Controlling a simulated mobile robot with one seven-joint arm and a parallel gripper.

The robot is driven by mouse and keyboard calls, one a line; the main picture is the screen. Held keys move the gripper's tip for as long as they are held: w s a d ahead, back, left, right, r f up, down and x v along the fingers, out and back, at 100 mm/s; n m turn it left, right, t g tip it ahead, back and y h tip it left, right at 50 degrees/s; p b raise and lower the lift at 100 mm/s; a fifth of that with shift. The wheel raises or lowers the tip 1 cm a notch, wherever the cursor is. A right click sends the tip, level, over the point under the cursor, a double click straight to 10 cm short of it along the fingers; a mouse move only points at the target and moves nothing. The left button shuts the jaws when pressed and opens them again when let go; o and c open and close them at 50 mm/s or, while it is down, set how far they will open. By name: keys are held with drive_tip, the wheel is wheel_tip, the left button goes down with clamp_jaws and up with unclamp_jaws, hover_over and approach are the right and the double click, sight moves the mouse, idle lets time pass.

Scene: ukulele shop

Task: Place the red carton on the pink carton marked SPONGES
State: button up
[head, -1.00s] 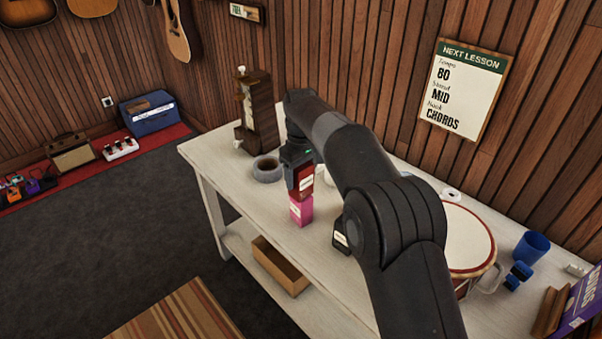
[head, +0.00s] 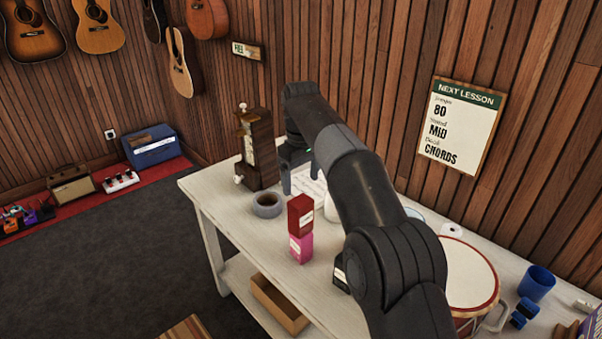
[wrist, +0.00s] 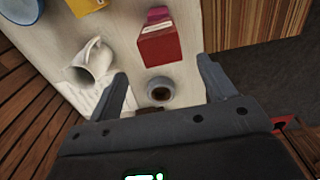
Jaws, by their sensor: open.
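The red carton (head: 300,214) stands upright on top of the pink carton (head: 301,247) on the white table, with nothing holding it. In the wrist view the red carton (wrist: 158,45) covers most of the pink carton (wrist: 157,14), which shows only at its far edge. My gripper (head: 301,188) is behind and above the cartons in the head view, apart from them. In the wrist view my gripper (wrist: 163,82) has its fingers spread wide with nothing between them. The lettering on the pink carton is too small to read.
A white mug (wrist: 92,62) stands near the cartons. A drum (head: 468,275) and blue cup (head: 537,283) are at the right of the table (head: 228,218).

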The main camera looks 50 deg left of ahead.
drive_tip(key=shift+r, duration=0.8)
